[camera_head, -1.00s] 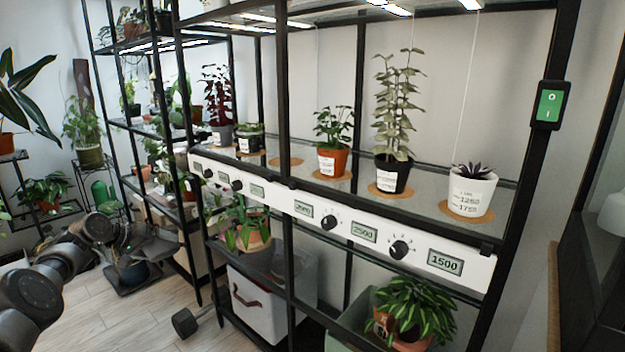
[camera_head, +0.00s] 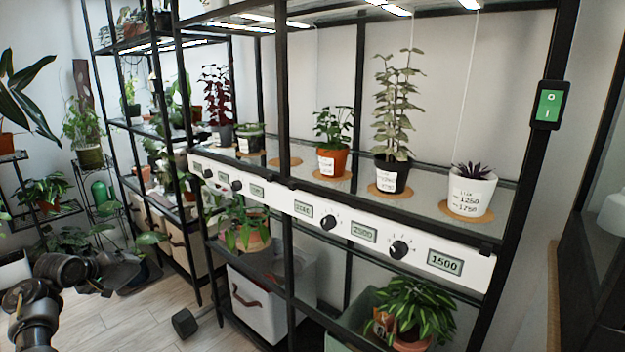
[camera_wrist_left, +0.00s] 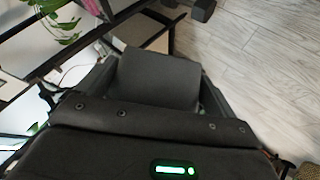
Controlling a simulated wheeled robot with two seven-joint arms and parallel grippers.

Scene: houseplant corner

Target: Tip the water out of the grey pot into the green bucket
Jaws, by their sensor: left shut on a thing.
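My left gripper (camera_head: 118,270) is low at the left of the head view, above the floor and in front of the shelving. The left wrist view shows its fingers on both sides of a dark grey, flat-faced thing (camera_wrist_left: 158,78), which looks like the grey pot's side. The gripper is shut on it. The pot's mouth and any water in it cannot be seen. No green bucket shows clearly; a pale green container wall (camera_head: 340,335) shows at the bottom of the near rack. My right gripper is not in view.
The near black rack holds potted plants above a white panel with dials (camera_head: 398,250). A white bin (camera_head: 262,305) stands low in it. A dark dumbbell (camera_head: 185,321) lies on the floor. Leafy plants (camera_head: 75,240) stand behind my gripper. Wooden floor (camera_head: 115,325) is open in front.

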